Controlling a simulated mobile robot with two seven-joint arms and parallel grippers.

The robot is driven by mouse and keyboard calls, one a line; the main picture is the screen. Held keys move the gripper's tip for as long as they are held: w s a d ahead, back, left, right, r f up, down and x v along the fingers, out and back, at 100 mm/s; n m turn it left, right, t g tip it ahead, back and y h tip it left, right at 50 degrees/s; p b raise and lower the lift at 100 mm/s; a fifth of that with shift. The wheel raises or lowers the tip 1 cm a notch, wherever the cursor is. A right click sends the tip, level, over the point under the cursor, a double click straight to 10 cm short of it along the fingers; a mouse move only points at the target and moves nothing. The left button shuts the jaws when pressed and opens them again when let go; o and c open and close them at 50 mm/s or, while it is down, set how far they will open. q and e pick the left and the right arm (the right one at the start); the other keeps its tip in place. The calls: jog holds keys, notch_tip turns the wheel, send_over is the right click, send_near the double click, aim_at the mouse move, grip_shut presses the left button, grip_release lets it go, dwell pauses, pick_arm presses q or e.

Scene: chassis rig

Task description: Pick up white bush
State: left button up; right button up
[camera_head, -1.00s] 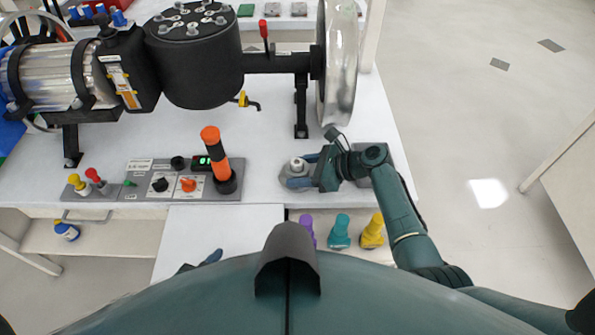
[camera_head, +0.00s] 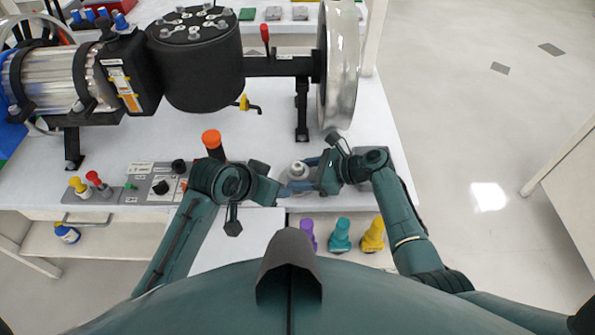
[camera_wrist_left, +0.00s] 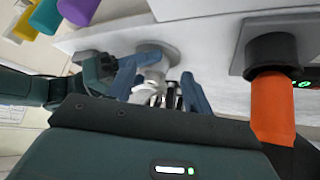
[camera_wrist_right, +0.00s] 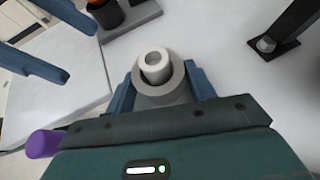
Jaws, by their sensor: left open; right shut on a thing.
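The white bush (camera_head: 298,168) is a short ring-shaped piece with a hole on top, upright at a round grey base near the bench's front edge. It shows from above in the right wrist view (camera_wrist_right: 154,66). My left gripper (camera_head: 288,188) is open, close in front of the bush and left of the right gripper. In the left wrist view its spread fingers (camera_wrist_left: 160,88) reach toward the grey base and a white piece.
A control panel with an orange-topped stick (camera_head: 212,140) lies beside the left wrist. Purple (camera_head: 307,232), teal (camera_head: 340,235) and yellow (camera_head: 372,235) pieces stand below the bench edge. A motor assembly with a large metal disc (camera_head: 338,65) stands behind. Bench between is clear.

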pick_arm(q)
jog(key=w+d+r+m+g+y, duration=0.1)
jog(key=w+d+r+m+g, duration=0.2)
jog(key=r, duration=0.7)
send_over(297, 165)
jog(key=s+a, duration=0.2)
jog(key=shift+y, duration=0.3)
notch_tip(297, 165, down, 6)
jog(key=shift+d+r, duration=0.1)
jog(key=shift+r, duration=0.05)
jog(key=shift+x, duration=2.7)
jog(key=shift+c, duration=0.3)
jog(key=c, duration=1)
jog(key=shift+r, duration=0.1)
